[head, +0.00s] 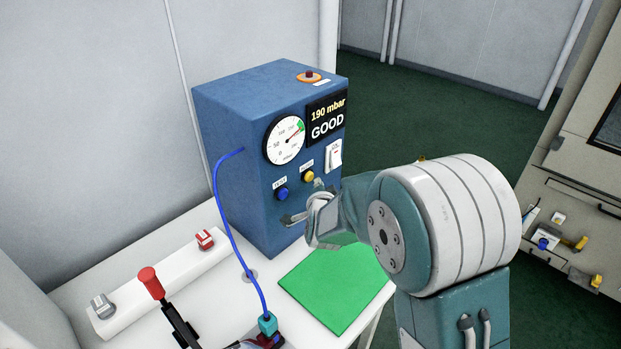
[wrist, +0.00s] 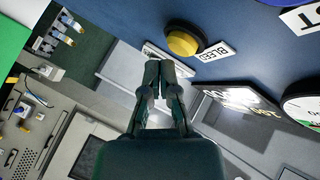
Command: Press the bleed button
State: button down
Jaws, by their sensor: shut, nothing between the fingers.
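The bleed button is a yellow round button (head: 308,175) on the front of a blue box (head: 229,146). In the wrist view the yellow button (wrist: 184,42) sits in a dark ring beside a white BLEED label (wrist: 212,63). My gripper (wrist: 157,68) is shut and empty, its fingertips just below and left of the button in that view. I cannot tell the exact gap, but no contact shows. In the head view my wrist is close to the box front, and the fingers are partly hidden.
A blue button (head: 282,194) lies left of the yellow one. A gauge (head: 285,140), a display (head: 327,116) reading 190 mbar GOOD and a white rocker switch (head: 334,155) are above. A blue hose (head: 224,207) runs down the left. A green mat (head: 335,287) lies on the table.

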jog(key=shift+w+a, duration=0.1)
jog(key=shift+w+a+r, duration=0.1)
jog(key=shift+a, duration=0.1)
jog(key=shift+w+a, duration=0.3)
jog(key=shift+a, duration=0.05)
dwell(0.8)
jog(key=shift+d, duration=0.15)
dwell(0.3)
jog(key=shift+s+d, duration=0.55)
jog(key=shift+d, duration=0.05)
jog(key=s+d, duration=0.1)
jog(key=d, duration=0.1)
jog(key=s+d, duration=0.2)
dwell(0.4)
dwell(0.4)
